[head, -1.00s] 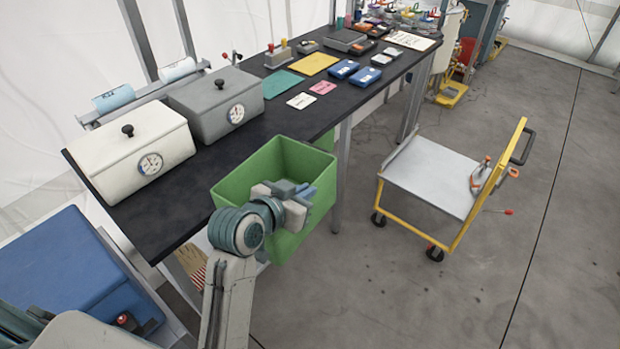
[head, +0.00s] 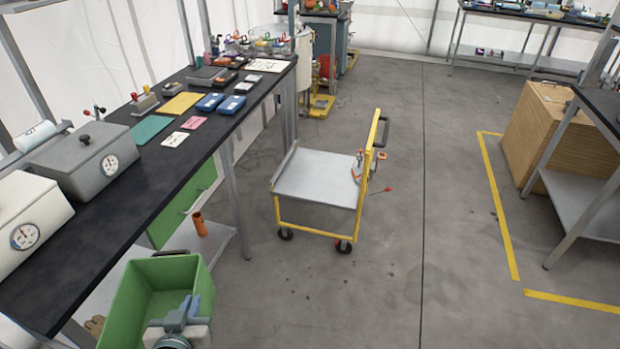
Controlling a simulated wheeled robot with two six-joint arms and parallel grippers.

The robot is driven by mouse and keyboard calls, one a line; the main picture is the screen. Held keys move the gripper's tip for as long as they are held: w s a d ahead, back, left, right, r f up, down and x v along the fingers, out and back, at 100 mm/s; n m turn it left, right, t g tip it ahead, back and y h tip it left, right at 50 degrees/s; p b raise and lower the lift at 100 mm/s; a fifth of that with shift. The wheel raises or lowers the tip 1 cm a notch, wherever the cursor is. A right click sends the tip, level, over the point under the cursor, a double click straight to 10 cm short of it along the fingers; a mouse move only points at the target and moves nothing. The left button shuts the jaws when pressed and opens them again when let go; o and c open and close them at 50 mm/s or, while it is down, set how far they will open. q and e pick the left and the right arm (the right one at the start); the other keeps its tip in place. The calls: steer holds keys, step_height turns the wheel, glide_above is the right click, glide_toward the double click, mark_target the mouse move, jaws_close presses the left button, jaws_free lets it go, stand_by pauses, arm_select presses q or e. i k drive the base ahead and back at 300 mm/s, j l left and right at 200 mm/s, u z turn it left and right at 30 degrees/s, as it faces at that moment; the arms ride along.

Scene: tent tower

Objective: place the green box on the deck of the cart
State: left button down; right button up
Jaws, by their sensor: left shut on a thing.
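The green box (head: 128,305) is an open-topped bin at the bottom left of the head view, beside the front edge of the black table. My left gripper (head: 183,318) is shut on its near wall and holds it; the box's lower part is cut off by the picture edge. The cart (head: 318,190) stands on the floor ahead and to the right of the box. It has a bare grey deck, a yellow frame, a handle on its right side and black wheels. My right gripper is not in view.
The black table (head: 110,240) runs along the left with two lidded gauge boxes, mats and small cases on it. An orange cup (head: 200,224) stands on its lower shelf. Open floor (head: 330,295) lies around the cart. A wooden crate (head: 555,135) stands at right.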

mark_target(320, 173)
steer(key=i+l+z, duration=0.1)
steer(key=i+l, duration=0.2)
steer(key=i, duration=0.25)
steer(key=i+l+z, duration=0.15)
steer(key=i+l, duration=0.15)
steer(key=i, duration=0.25)
steer(key=i+l+z, duration=0.1)
steer(key=i, duration=0.45)
steer(key=i+l+z, duration=0.1)
steer(key=i+l, duration=0.15)
steer(key=i, duration=0.3)
steer(key=i+l+z, duration=0.1)
steer(key=i, duration=0.5)
